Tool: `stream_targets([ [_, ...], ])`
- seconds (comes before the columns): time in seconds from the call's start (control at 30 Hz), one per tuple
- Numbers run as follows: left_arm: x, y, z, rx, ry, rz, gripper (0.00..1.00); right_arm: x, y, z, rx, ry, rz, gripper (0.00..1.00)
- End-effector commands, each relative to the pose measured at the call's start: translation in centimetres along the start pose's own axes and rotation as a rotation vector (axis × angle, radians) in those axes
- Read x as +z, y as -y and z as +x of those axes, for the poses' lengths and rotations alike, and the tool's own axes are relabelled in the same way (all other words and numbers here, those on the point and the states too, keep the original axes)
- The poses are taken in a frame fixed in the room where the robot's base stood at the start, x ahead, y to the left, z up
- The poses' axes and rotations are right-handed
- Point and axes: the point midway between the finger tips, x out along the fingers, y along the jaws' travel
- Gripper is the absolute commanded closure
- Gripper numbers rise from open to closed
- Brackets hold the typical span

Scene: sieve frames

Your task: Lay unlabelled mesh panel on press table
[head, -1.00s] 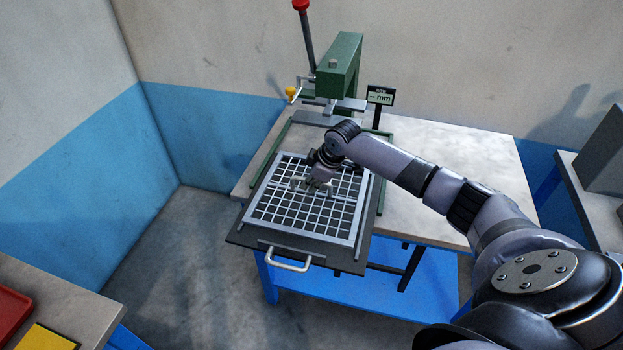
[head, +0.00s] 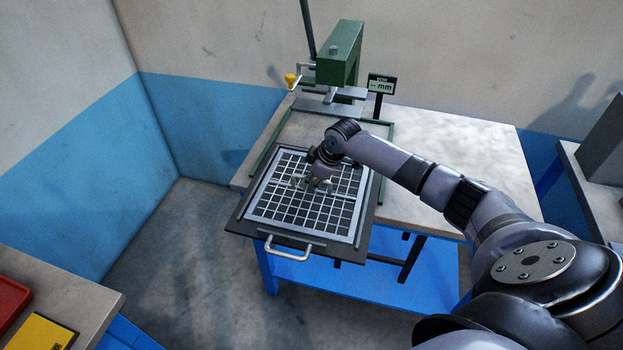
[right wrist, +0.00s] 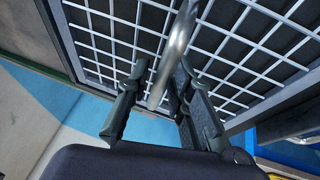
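The mesh panel (head: 262,208), a light metal frame with a square grid, lies flat over a dark tray (head: 237,226) at the front of the press table (head: 478,190). The tray has a front handle (head: 287,250). My right gripper (head: 317,184) is low over the middle of the panel. In the right wrist view its fingers (right wrist: 158,85) stand apart on either side of a round metal bar (right wrist: 178,42), with a small gap at the left finger. Whether the panel bears a label cannot be seen. My left gripper is out of view.
A green press (head: 340,58) with a yellow knob (head: 291,79) and a small display (head: 381,84) stands at the table's back. A bench (head: 62,288) at lower left holds a red tray (head: 10,300) and a yellow item (head: 42,334). The table's right side is clear.

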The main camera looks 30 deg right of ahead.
Motion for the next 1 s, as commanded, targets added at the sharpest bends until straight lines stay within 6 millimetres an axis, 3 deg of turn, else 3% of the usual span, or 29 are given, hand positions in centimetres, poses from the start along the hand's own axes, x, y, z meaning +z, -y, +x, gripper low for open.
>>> stream_targets([
  [0.13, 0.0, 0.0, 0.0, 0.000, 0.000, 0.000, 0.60, 0.1, 0.1, 0.1, -0.001, 0.002, 0.000, 0.67],
  [0.53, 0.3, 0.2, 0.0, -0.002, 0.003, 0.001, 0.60, 0.3, 0.1, -0.5, -0.003, 0.007, 0.001, 0.67],
  [1.0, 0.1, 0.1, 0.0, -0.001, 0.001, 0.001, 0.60, 0.2, 0.0, -9.6, 0.000, 0.004, -0.001, 0.67],
])
